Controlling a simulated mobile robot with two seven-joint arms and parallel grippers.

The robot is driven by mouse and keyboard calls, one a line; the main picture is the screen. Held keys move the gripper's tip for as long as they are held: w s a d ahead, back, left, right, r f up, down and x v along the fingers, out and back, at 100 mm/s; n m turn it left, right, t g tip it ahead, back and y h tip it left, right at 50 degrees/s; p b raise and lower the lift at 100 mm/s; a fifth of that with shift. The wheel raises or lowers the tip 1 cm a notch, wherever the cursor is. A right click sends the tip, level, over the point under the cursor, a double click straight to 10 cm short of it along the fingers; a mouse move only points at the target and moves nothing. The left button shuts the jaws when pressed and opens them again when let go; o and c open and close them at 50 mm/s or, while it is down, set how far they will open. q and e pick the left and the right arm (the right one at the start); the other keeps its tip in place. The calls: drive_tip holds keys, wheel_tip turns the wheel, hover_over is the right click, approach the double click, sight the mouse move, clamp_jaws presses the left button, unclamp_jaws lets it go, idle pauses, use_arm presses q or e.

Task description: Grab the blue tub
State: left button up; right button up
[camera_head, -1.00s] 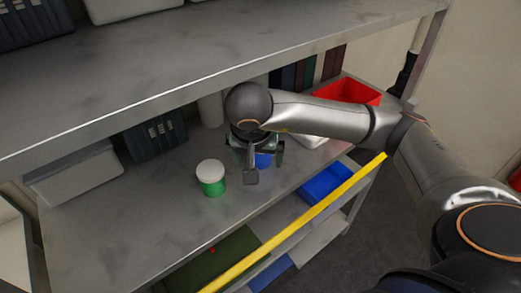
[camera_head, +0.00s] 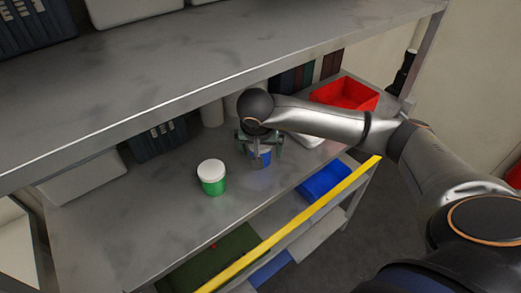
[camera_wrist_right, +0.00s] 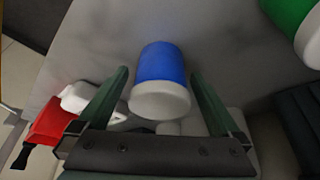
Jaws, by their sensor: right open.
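The blue tub (camera_wrist_right: 160,65) has a white lid and stands on the metal shelf. In the right wrist view it sits between the fingers of my right gripper (camera_wrist_right: 158,74), one finger on each side, with visible gaps. In the head view the tub (camera_head: 264,157) shows only in part, as the right gripper (camera_head: 260,148) covers much of it from above. The right gripper is open and holds nothing. My left gripper is not in view.
A green tub (camera_head: 213,178) with a white lid stands to the left of the blue one. A red bin (camera_head: 344,95) is at the back right. An upper shelf (camera_head: 200,70) overhangs the back. A yellow edge bar (camera_head: 300,218) runs along the front, with free shelf around the tubs.

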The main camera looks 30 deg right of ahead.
drive_tip(key=c, duration=1.4)
drive_tip(key=shift+r, duration=0.1)
